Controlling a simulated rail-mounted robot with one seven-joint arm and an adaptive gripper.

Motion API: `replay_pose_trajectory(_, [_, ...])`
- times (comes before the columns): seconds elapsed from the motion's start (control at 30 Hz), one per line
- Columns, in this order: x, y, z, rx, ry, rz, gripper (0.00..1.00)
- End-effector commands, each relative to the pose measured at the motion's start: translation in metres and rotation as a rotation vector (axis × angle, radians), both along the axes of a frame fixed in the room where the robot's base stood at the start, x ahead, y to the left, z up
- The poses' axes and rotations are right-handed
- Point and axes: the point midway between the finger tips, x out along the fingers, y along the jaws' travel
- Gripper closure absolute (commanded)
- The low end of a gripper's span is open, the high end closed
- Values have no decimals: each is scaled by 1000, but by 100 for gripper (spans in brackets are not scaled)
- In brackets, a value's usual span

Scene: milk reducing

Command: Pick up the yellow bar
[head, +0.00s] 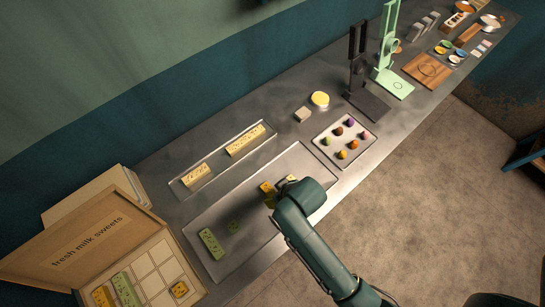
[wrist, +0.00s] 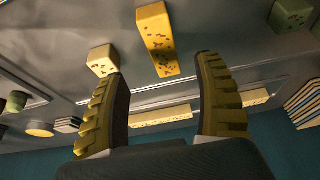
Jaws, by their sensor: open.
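The yellow bar (wrist: 157,42), speckled brown, lies on the large metal tray. In the wrist view it is just beyond and between the fingertips. In the head view a yellow piece (head: 266,187), apparently this bar, shows beside my gripper, partly hidden by the arm. My gripper (wrist: 160,66) is open, with two yellow ribbed fingers apart and nothing between them. In the head view its fingers (head: 271,203) are small and hard to separate from the bar. A pale yellow block (wrist: 103,60) stands near the left fingertip.
Behind is a narrow tray (head: 218,162) with pale yellow bars. A tray of coloured balls (head: 330,152) is to the right, a sweets box (head: 150,262) front left.

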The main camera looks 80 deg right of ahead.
Motion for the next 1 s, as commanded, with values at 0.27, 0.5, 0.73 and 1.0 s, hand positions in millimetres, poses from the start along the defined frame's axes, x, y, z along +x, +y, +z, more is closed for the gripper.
replay_pose_trajectory(0.27, [11,-7,-35,1,0,1,31])
replay_pose_trajectory(0.5, [23,-14,-70,-1,-1,1,31])
replay_pose_trajectory(0.73, [23,-15,-72,-1,-1,1,31])
replay_pose_trajectory(1.0, [23,-15,-72,-1,-1,1,77])
